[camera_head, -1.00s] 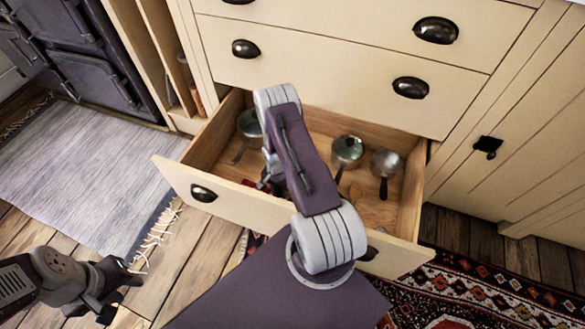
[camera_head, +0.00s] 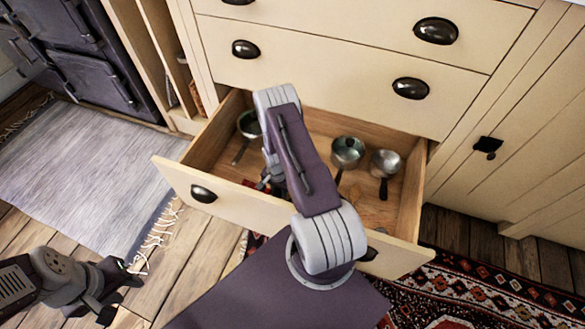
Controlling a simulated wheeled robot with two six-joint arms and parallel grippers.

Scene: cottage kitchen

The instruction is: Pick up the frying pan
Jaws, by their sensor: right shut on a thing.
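The open drawer (camera_head: 172,180) holds metal pans. One round pan (camera_head: 249,123) with a handle lies at its left. Two more, a pot (camera_head: 347,151) and a smaller pan (camera_head: 386,163) with a dark handle, lie at its right. I cannot tell for sure which is the frying pan. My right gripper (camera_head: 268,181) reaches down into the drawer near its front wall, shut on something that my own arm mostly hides. A bit of red shows beside it. My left gripper (camera_head: 116,294) is open and empty above the floor, outside the drawer at lower left.
Closed drawers with dark cup handles (camera_head: 410,88) are above. A dark stove (camera_head: 95,55) stands at the back left, a grey rug (camera_head: 80,175) before it. A patterned red rug (camera_head: 480,295) lies at the lower right. A wooden utensil lies near the drawer's middle.

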